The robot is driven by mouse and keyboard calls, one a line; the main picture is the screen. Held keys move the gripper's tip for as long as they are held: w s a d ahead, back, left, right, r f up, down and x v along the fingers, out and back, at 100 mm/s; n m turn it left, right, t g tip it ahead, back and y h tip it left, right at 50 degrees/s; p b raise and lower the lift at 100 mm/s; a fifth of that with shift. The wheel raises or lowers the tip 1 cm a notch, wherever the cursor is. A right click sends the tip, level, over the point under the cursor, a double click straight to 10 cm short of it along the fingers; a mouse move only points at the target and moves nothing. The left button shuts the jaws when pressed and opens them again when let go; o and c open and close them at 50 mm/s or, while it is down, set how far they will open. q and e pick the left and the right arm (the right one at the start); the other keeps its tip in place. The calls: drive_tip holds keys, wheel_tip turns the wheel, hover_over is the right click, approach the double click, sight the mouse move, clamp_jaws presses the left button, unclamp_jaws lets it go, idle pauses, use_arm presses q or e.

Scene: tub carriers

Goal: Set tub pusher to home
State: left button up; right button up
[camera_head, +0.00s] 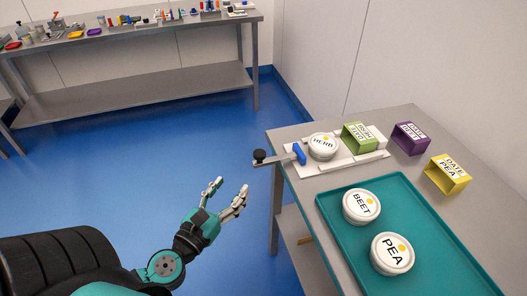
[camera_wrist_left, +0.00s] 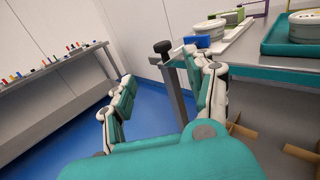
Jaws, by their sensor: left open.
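The tub pusher is a grey bar with a black knob (camera_head: 260,155) and a blue pusher head (camera_head: 299,153). Its knob end sticks out past the table's left edge, and the blue head is beside the HERB tub (camera_head: 323,147). The HERB tub sits on a white fixture (camera_head: 318,168), in front of a green sleeve (camera_head: 360,138). My left gripper (camera_head: 228,191) is open and empty over the floor, left of the table and apart from the knob. In the left wrist view the knob (camera_wrist_left: 162,47) shows between the open fingers, farther off. My right gripper is not in view.
A teal tray (camera_head: 335,222) holds the BEET tub (camera_head: 361,205) and the PEA tub (camera_head: 392,253). A purple sleeve (camera_head: 411,138) and a yellow sleeve (camera_head: 448,174) stand on the table behind it. Another bench (camera_head: 150,88) with small items is across the room. The blue floor between is clear.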

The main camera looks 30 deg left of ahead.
sight(256, 158)
use_arm(q)
drive_tip(key=w+p, duration=0.1)
drive_tip(key=w, duration=0.3)
drive_tip(key=w+p, duration=0.1)
drive_tip(key=w, duration=0.4)
drive_tip(key=w+p, duration=0.2)
drive_tip(key=w, duration=0.2)
drive_tip(key=shift+w+a+r, duration=0.1)
drive_tip(key=shift+w+a, duration=0.1)
drive_tip(key=shift+a, duration=0.15)
drive_tip(key=shift+w, duration=0.55)
drive_tip(key=c, duration=1.1)
clamp_jaws()
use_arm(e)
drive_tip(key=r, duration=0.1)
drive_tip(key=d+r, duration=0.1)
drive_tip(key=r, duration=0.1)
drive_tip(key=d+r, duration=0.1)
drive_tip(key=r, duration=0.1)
use_arm(q)
drive_tip(key=shift+w, duration=0.1)
